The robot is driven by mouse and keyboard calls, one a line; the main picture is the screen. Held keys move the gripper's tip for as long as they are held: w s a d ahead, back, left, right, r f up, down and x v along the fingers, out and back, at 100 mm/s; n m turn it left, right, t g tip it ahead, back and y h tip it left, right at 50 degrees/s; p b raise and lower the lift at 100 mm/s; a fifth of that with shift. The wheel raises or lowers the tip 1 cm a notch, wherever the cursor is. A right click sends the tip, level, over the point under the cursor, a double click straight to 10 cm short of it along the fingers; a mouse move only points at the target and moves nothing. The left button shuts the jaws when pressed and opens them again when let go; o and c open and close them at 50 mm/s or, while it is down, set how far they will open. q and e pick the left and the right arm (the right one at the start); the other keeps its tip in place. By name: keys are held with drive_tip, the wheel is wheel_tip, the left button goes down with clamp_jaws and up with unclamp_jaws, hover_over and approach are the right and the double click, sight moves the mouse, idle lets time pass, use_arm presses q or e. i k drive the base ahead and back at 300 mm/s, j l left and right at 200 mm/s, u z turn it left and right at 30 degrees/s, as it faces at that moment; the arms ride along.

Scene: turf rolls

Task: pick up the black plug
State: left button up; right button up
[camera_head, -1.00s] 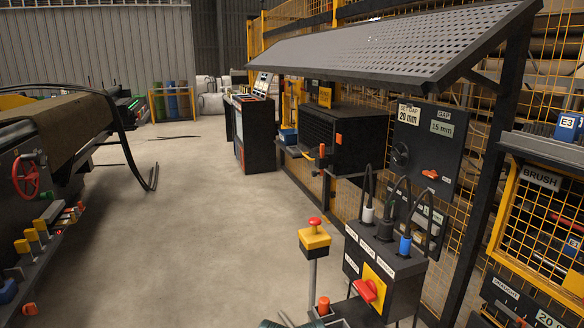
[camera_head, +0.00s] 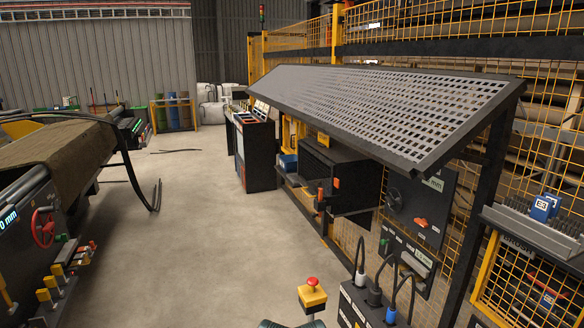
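The black plug (camera_head: 375,296) stands upright in the top of a dark socket box (camera_head: 352,308) at the bottom, right of centre. Its black cable arches up from it. A white plug (camera_head: 361,278) stands behind it to the left, and a blue plug (camera_head: 391,314) in front to the right, each with its own cable. The lower part of the box is cut off by the picture's edge. Neither of my grippers can be made out. A dark shape shows at the bottom edge, too cut off to identify.
A yellow post with a red button (camera_head: 312,296) stands just left of the box. A perforated canopy (camera_head: 390,105) overhangs behind it, on a dark post (camera_head: 478,215). A turf-roll machine (camera_head: 70,160) stands at left. The concrete floor (camera_head: 200,250) between is clear.

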sight(375, 296)
drive_tip(key=l+z, duration=0.1)
drive_tip(key=l, duration=0.25)
drive_tip(key=i+l+z, duration=0.15)
drive_tip(key=l, duration=0.25)
drive_tip(key=i+l+z, duration=0.1)
drive_tip(key=l, duration=0.25)
drive_tip(key=i+l+z, duration=0.1)
drive_tip(key=l, duration=0.25)
